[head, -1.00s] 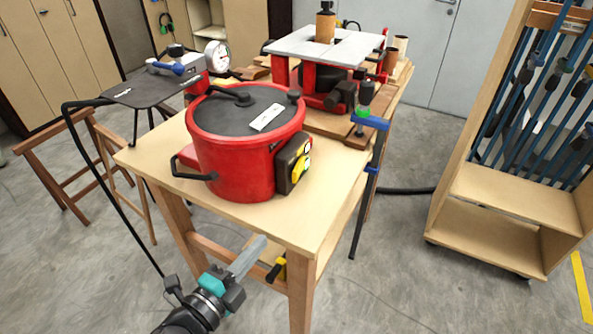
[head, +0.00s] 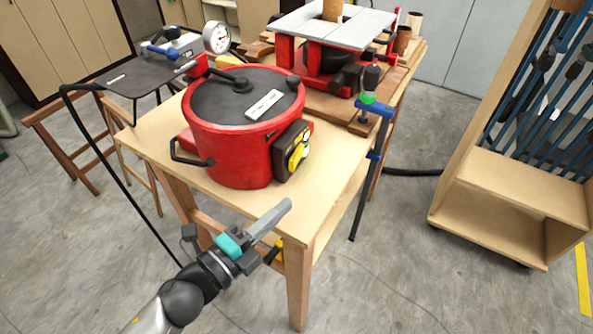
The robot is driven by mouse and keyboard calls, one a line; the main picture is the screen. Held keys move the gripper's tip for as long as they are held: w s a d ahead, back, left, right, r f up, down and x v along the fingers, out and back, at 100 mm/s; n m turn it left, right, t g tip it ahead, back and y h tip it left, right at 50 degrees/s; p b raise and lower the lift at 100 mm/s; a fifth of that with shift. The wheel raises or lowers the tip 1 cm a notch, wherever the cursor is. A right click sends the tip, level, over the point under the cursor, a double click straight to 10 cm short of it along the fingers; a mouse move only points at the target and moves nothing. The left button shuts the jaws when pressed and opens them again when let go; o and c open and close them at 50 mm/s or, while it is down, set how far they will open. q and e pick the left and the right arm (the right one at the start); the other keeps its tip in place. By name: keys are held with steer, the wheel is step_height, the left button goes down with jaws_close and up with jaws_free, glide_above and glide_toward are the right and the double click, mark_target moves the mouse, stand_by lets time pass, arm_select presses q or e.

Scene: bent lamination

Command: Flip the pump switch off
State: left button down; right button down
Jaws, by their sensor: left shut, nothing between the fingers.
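The red pump (head: 228,152), a pot-like body with a dark lid, stands on the wooden workbench (head: 305,218). A dark switch box (head: 283,160) with a yellow plate (head: 299,152) is fixed on its right side. The switch's own position is too small to tell. My right gripper is not in view.
A blue clamp (head: 372,130) hangs on the bench's right edge. A red machine with a grey table top (head: 334,22) stands behind the pump. A black hose (head: 96,140) runs down at left.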

mark_target(297, 157)
arm_select(q)
steer(key=x, duration=0.9)
steer(key=shift+w+d+p, duration=0.25)
steer(key=shift+p, duration=0.15)
steer(key=a, duration=0.1)
steer(key=w+a, duration=0.1)
steer(key=shift+w+a, duration=0.2)
steer(key=shift+a, duration=0.15)
steer(key=shift+w+a, duration=0.15)
steer(key=shift+a, duration=0.25)
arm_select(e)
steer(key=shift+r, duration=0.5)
